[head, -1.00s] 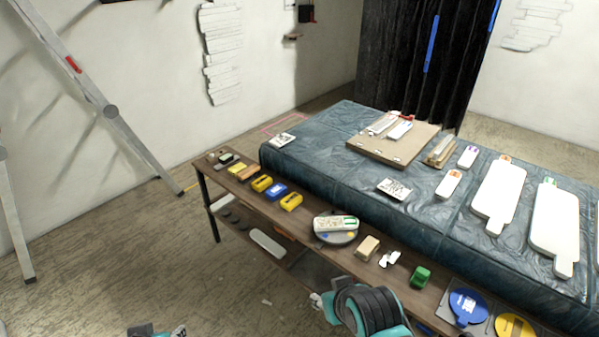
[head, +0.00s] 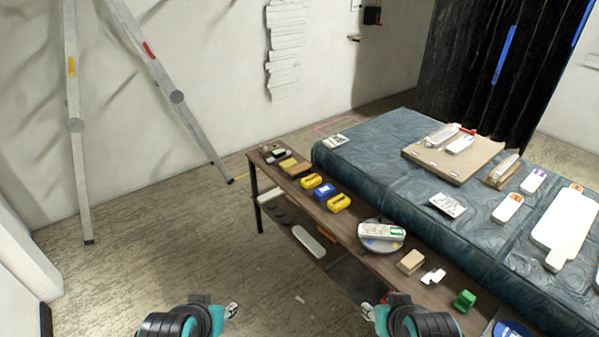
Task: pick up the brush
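I cannot make out a brush for certain in the head view. Small dark and light items (head: 272,154) lie at the far left end of the narrow wooden table (head: 318,213), too small to identify. My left gripper (head: 232,311) is at the bottom left of centre, over the floor and apart from the table. My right gripper (head: 369,313) is at the bottom right of centre, by the table's near edge. Both are small and partly hidden by my wrists, so their opening is unclear.
Yellow and blue blocks (head: 324,191), a round grey device (head: 381,236), a tan block (head: 411,261) and a green item (head: 464,299) stand on the table. A blue-covered platform (head: 385,157) lies behind it.

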